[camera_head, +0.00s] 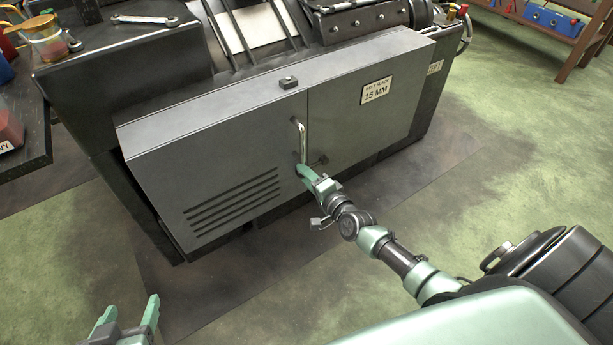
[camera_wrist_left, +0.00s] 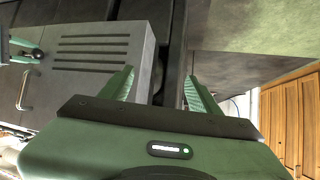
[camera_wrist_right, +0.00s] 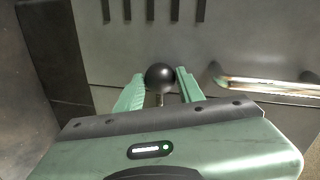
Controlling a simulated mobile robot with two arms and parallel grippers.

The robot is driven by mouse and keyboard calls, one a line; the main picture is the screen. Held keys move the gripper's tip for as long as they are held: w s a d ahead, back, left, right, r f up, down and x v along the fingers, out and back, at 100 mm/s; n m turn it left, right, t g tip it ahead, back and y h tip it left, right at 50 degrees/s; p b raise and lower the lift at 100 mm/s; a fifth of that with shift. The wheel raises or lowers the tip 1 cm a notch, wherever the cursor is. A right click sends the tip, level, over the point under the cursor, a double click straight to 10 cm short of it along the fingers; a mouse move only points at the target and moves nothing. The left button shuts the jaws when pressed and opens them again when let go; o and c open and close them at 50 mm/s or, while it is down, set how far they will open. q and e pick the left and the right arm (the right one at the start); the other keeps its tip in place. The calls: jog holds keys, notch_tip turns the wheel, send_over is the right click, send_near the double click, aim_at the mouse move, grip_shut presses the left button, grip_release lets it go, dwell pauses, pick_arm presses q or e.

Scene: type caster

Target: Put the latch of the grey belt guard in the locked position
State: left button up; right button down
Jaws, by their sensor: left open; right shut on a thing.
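The grey belt guard (camera_head: 345,125) is a long box on the machine's front, with vent slots on its left part and a label reading 15 MM. A bright bar handle (camera_head: 301,140) stands at its middle seam. My right gripper (camera_head: 302,170) is at the guard face just below the handle. In the right wrist view, a black ball knob (camera_wrist_right: 160,76) on a short stem, seemingly the latch's, sits between my right gripper's fingers (camera_wrist_right: 160,84). The latch's position is hard to tell. My left gripper (camera_head: 124,312) is open and empty, low at the left, away from the guard.
A small black block (camera_head: 288,83) sits on the guard's top edge. A wrench (camera_head: 145,20) lies on the machine top. A dark bench (camera_head: 35,150) with jars and red items stands at the left. The floor (camera_head: 230,300) before the guard is clear.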

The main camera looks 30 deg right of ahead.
jog(key=shift+w+d+r, duration=0.1)
jog(key=shift+r, duration=0.05)
jog(key=c, duration=0.9)
grip_release()
jog(key=shift+s, duration=0.2)
pick_arm(q)
jog(key=s+a+f+g+p, duration=0.1)
jog(key=s+f+g, duration=0.1)
jog(key=s, duration=0.3)
jog(key=s+a+f+g+y+p, duration=0.1)
jog(key=s+a+f+g, duration=0.1)
jog(key=s+f+g, duration=0.1)
jog(key=shift+s+a+f+g, duration=0.25)
jog(key=shift+s+g, duration=0.25)
jog(key=shift+s, duration=0.55)
pick_arm(e)
jog(key=s+r, duration=0.1)
jog(key=s, duration=0.6)
jog(key=shift+s+d+r, duration=0.2)
